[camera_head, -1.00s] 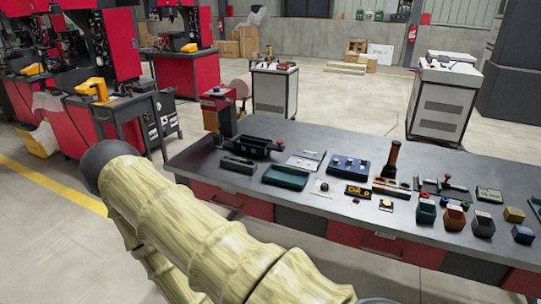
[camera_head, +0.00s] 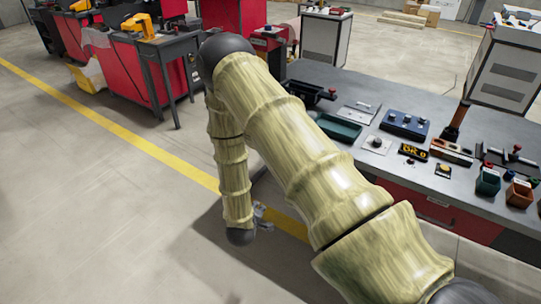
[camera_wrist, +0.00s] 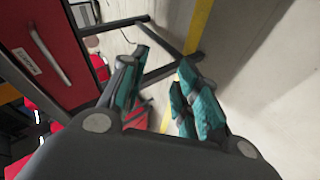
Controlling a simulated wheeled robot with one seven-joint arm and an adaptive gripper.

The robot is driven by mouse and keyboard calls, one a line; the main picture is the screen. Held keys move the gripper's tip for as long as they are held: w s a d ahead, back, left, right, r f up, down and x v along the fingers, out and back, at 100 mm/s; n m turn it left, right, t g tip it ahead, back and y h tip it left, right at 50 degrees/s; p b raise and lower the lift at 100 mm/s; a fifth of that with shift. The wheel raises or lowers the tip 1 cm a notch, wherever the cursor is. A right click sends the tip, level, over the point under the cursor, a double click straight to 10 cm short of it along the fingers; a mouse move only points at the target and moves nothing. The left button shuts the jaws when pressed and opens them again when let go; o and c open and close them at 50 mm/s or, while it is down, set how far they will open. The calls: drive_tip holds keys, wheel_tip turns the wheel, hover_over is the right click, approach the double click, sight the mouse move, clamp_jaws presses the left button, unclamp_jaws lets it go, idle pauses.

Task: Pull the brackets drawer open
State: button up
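The workbench (camera_head: 465,128) has a red drawer front (camera_head: 415,203) showing below its top in the head view, right of my arm. In the wrist view a red drawer front (camera_wrist: 70,75) with a long pale handle (camera_wrist: 50,52) and a small white label (camera_wrist: 27,62) is at the upper left. The label is too small to read, so I cannot tell which drawer is the brackets drawer. The drawer looks shut. My gripper (camera_wrist: 165,60) has its teal fingers apart and empty, to the right of the handle and not touching it. In the head view my arm hides most of the bench's left drawers.
The bench top holds a green tray (camera_head: 338,127), a blue box (camera_head: 404,124) and several small bins. Dark bench frame bars (camera_wrist: 110,25) run close to my gripper in the wrist view. Open floor (camera_head: 90,200) with a yellow line lies to the left.

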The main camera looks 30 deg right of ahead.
drive_tip(key=w+d+r+g+h+b, duration=0.2)
drive_tip(key=w+d+r+h, duration=0.6)
drive_tip(key=w+r, duration=0.4)
drive_tip(key=shift+y, duration=0.6)
drive_tip(key=p+x, duration=0.1)
drive_tip(key=x, duration=0.9)
drive_tip(key=shift+w+d+r, duration=0.1)
clamp_jaws()
